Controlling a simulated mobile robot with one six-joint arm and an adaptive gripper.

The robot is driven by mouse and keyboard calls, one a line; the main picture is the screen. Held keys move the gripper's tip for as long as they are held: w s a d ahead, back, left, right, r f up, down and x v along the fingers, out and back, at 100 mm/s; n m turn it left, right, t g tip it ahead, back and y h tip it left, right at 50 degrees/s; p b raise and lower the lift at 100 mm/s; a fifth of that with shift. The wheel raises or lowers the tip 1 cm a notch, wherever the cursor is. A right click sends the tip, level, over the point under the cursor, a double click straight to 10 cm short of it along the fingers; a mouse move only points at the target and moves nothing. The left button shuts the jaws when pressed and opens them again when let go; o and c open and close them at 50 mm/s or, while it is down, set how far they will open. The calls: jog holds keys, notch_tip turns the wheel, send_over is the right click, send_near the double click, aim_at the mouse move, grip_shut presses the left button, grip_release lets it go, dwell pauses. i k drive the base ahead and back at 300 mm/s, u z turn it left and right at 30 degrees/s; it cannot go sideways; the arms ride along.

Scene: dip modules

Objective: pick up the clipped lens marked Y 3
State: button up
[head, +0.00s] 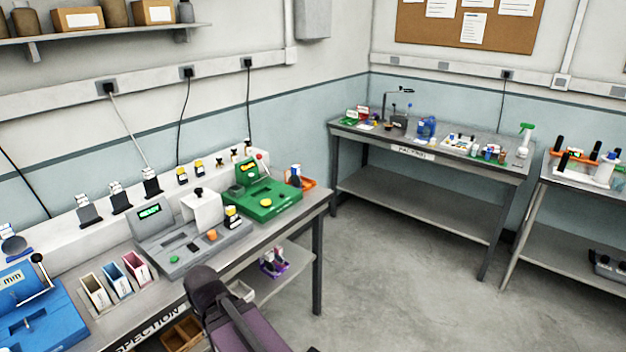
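I cannot make out a lens marked Y 3; the marks are too small to read from here. Several small black pieces stand in a row on the white ledge behind the inspection bench (283,225). Some have yellow on them, such as the left one (182,176), the one beside it (199,168) and a third (219,162). Another yellow and black piece (232,217) stands at the right end of the grey device (185,258). I cannot tell whether any of these is the clipped lens. My gripper is not in view.
A blue device (35,305), three narrow bins (118,280) and a green device (268,200) crowd the inspection bench. A packing bench (460,165) with small goods stands at the back. Another table (590,180) is at right. The floor (400,270) between them is clear.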

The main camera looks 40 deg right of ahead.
aim_at(296, 181)
jog(key=z, duration=1.5)
jog(key=i, duration=1.4)
jog(key=u, duration=0.15)
